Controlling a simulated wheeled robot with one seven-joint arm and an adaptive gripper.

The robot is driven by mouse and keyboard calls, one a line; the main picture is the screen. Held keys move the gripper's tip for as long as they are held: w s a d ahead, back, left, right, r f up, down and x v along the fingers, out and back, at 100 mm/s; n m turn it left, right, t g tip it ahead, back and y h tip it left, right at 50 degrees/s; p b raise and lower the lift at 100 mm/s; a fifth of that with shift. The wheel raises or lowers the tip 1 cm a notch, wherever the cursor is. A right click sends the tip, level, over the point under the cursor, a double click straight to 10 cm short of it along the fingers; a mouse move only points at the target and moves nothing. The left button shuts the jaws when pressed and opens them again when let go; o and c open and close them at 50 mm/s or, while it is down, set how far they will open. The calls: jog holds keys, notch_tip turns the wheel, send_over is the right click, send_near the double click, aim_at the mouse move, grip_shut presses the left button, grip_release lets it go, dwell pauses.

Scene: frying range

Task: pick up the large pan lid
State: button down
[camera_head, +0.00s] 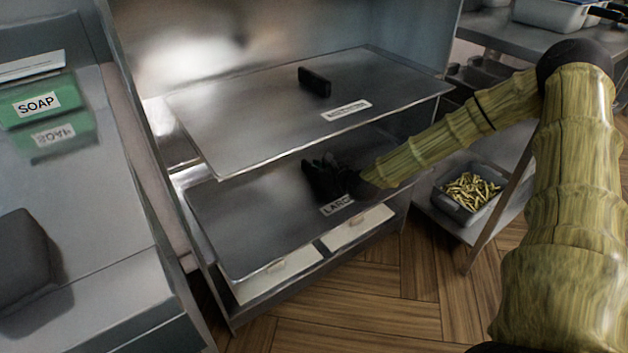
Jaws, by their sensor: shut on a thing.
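The large pan lid (250,220) is a flat, rectangular, dark metal sheet in the lower level of the metal rack. Its label, partly covered, reads "LARG". My black gripper (318,168) is above the middle of this lid, just behind the label, and is shut on it. The grip point, likely a handle, is hidden by the dark fingers. I cannot tell whether the lid touches what is under it. A second metal sheet (240,125) lies above it, with a black handle (315,82) and a label too small to read.
The upper sheet overhangs the back of the lower lid. White boxes or drawers (357,229) sit below. A counter with a green soap box (38,101) is at left. Wooden floor is open in front.

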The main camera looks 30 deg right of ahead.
jog(key=shift+r, duration=0.1)
dwell(0.3)
jog(key=shift+r+p, duration=0.35)
notch_tip(320, 180, up, 7)
jog(key=shift+s+f+p, duration=0.1)
jog(key=shift+p, duration=1.15)
jog(key=s+d+p, duration=0.2)
jog(key=s+p, duration=0.5)
jog(key=s, duration=1.2)
jog(key=shift+s+d+f, duration=0.2)
jog(key=shift+d+f, duration=0.05)
jog(key=shift+d, duration=0.15)
